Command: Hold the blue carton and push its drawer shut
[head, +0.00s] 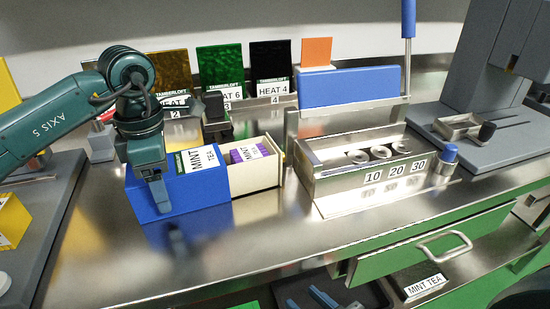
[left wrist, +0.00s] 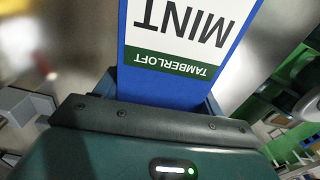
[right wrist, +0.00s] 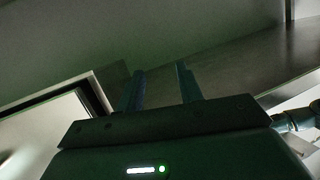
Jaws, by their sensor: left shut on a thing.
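The blue carton (head: 185,195), labelled MINT TEA, lies on the steel bench in the head view. Its cream drawer (head: 258,181) sticks out to the right, with purple packets (head: 243,155) labelled MINT inside. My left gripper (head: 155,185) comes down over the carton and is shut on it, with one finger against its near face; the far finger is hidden. In the left wrist view the carton's top (left wrist: 180,82) lies between the fingers. My right gripper (right wrist: 160,85) is out of the head view; in its wrist view its fingers are apart with nothing between them.
A steel tray (head: 350,184) with rings and 10, 20, 30 labels stands right of the drawer, with a narrow gap between. Coloured sample panels (head: 220,70) stand behind. An open green drawer (head: 415,250) juts out below the bench front. The bench before the carton is clear.

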